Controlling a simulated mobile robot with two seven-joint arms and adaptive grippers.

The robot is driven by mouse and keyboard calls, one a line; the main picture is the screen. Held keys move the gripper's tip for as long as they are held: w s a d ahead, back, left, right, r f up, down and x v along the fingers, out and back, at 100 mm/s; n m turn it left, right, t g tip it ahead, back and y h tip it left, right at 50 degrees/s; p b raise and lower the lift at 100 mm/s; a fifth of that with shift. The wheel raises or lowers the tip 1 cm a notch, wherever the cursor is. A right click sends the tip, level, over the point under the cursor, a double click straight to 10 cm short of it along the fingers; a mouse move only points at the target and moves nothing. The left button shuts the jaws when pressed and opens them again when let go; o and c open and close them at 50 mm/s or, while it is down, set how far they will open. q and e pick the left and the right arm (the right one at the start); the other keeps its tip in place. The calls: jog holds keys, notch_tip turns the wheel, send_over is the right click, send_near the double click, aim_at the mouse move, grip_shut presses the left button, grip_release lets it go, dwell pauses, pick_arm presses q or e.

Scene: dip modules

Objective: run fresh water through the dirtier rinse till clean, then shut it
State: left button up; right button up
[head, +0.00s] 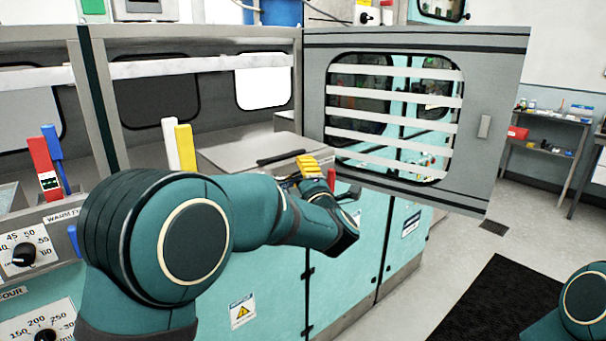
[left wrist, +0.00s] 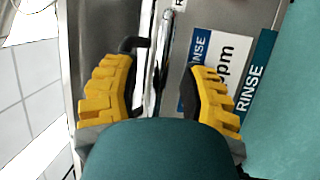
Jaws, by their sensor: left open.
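My left gripper (head: 312,168) is open, its yellow fingers at the front edge of the machine beside a small red handle (head: 331,180). In the left wrist view the open left gripper (left wrist: 160,88) has a shiny metal bar (left wrist: 163,40) running between its fingers, with no clear contact. A black bent lever (left wrist: 134,44) stands by the left finger. A blue-and-white label (left wrist: 215,58) reading RINSE and ppm lies beyond the right finger, beside a teal RINSE strip (left wrist: 255,75). The rinse water and its clarity are not visible. My right gripper is out of view.
A flat grey lid (head: 250,150) with a black handle lies behind my left gripper. Red (head: 43,165), white (head: 169,145) and yellow (head: 186,147) paddles stand at left. Dials (head: 25,254) are on the near front. A black mat (head: 490,300) covers floor at right.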

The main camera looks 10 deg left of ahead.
pick_arm(q)
jog(key=v, duration=1.1)
jog(key=shift+s+d, duration=0.2)
jog(key=shift+f, duration=0.1)
notch_tip(320, 180, down, 30)
jog(key=s+a+m+g+h, duration=0.25)
jog(key=m+g+h, duration=0.5)
jog(key=m, duration=0.65)
jog(key=s+f+m+g+h, duration=0.3)
jog(key=s+f, duration=0.5)
jog(key=s, duration=0.3)
jog(key=s+d+f+m+g+h, duration=0.1)
jog(key=s+f+m+g+h, duration=0.2)
jog(key=s+f, duration=0.4)
jog(key=s+m+g, duration=0.1)
jog(key=s+g, duration=0.1)
jog(key=s, duration=0.2)
jog(key=shift+d+f, duration=0.2)
jog(key=shift+f, duration=0.2)
jog(key=shift+a, duration=0.1)
